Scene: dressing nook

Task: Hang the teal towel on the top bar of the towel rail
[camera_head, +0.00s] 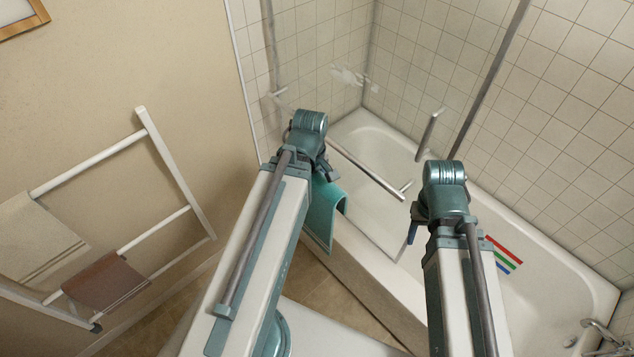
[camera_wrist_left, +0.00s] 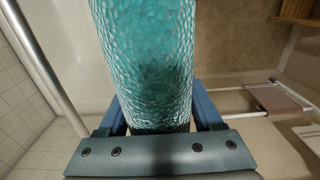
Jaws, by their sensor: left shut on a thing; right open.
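The teal towel (camera_head: 322,210) hangs from my left gripper (camera_wrist_left: 160,112), in front of the bathtub's near edge. In the left wrist view the towel (camera_wrist_left: 145,60) runs between the two blue fingers, which are shut on it. The left fingers are mostly hidden behind the wrist in the head view. The white towel rail (camera_head: 172,165) stands at the left wall, well left of the towel and apart from it. Its top bar (camera_head: 95,160) has bare length right of a cream towel. My right gripper (camera_head: 412,234) is open and empty over the tub, partly hidden by its wrist.
A cream towel (camera_head: 35,240) covers the left part of the rail; a brown towel (camera_head: 106,283) hangs on a lower bar (camera_head: 155,230). The bathtub (camera_head: 375,290) and a metal bar (camera_head: 365,167) lie at centre and right. Wall between rail and left arm is clear.

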